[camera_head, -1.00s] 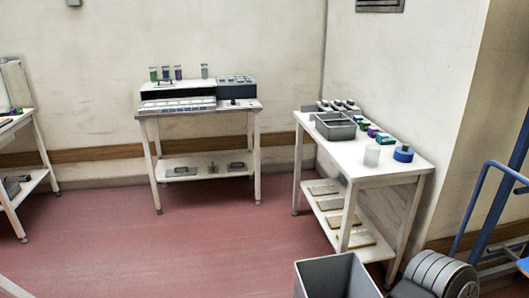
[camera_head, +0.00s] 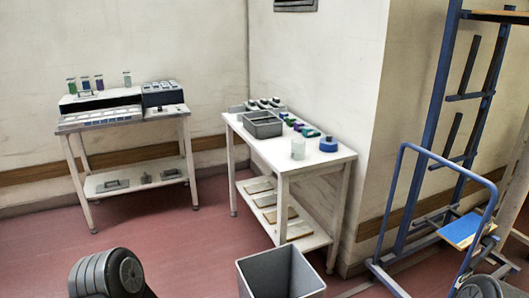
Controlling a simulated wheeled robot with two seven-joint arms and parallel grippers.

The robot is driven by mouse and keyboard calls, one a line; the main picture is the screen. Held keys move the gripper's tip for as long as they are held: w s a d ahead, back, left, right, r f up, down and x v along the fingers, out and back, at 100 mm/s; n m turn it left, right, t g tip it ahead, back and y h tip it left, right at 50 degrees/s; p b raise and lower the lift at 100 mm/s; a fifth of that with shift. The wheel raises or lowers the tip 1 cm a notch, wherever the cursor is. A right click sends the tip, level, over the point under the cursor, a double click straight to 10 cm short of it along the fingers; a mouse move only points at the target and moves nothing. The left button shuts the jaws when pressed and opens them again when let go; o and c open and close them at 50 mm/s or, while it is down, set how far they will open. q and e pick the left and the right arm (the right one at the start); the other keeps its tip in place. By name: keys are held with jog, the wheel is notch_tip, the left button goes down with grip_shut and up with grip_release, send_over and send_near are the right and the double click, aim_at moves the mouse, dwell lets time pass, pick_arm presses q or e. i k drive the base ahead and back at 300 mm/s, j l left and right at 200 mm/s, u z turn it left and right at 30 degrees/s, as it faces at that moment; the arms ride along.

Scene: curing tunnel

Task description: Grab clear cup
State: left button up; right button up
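A clear, slightly frosted cup (camera_head: 298,149) stands upright on the front part of the white table (camera_head: 318,162) in the middle of the view. A blue round item (camera_head: 328,144) sits close to its right on the same tabletop. Neither of my grippers is in view, and nothing touches the cup.
A grey open tray (camera_head: 262,124) and several small coloured items stand farther back on that table. A grey open bin (camera_head: 280,272) stands on the floor in front. A blue cart (camera_head: 440,205) stands at right, and another white table (camera_head: 125,120) at left. Red floor between is clear.

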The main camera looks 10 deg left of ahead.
aim_at(298, 149)
jog(key=u, duration=1.15)
jog(key=i, duration=4.7)
jog(key=j+z, duration=0.1)
jog(key=z, duration=4.85)
